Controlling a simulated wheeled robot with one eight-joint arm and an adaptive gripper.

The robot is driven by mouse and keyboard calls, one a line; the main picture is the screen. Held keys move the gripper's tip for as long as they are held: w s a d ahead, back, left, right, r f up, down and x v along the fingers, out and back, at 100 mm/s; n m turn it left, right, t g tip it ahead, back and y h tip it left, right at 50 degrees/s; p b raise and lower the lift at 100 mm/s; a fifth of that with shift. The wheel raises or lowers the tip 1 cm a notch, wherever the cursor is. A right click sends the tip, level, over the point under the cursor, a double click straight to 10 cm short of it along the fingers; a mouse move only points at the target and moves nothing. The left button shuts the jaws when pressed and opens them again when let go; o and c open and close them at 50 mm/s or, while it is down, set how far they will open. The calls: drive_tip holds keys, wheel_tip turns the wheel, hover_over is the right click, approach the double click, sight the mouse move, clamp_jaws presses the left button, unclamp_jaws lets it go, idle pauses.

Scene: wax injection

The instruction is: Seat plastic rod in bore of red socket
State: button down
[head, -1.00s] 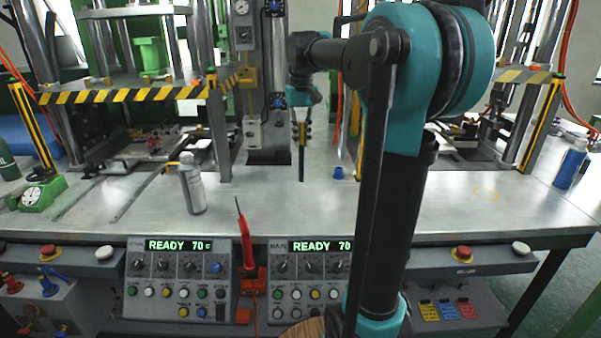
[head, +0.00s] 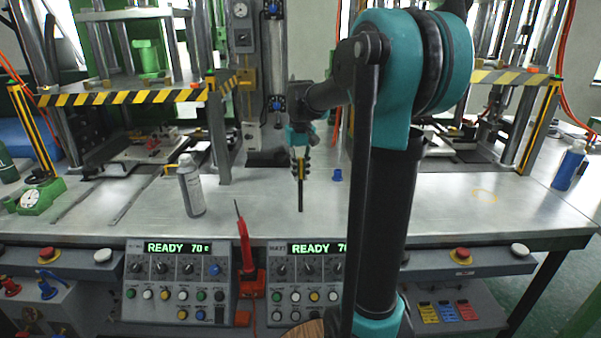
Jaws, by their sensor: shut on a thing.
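My gripper (head: 300,164) is over the middle of the metal table in the head view, pointing down. It is shut on a thin dark upright rod (head: 300,198), which I take to be the plastic rod. The rod's lower end is in front of the bare table; I cannot tell whether it touches the surface. I cannot make out a red socket for certain. A small blue cup-like piece (head: 337,175) stands on the table just right of the gripper, apart from the rod.
A grey bottle (head: 190,188) stands left of the gripper. A red pen-like tool (head: 244,245) sits upright at the front edge between control panels. Presses stand at both sides; the table's middle is clear.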

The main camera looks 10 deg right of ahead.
drive_tip(key=c, duration=2)
unclamp_jaws()
drive_tip(key=shift+f, duration=0.1)
drive_tip(key=o, duration=0.5)
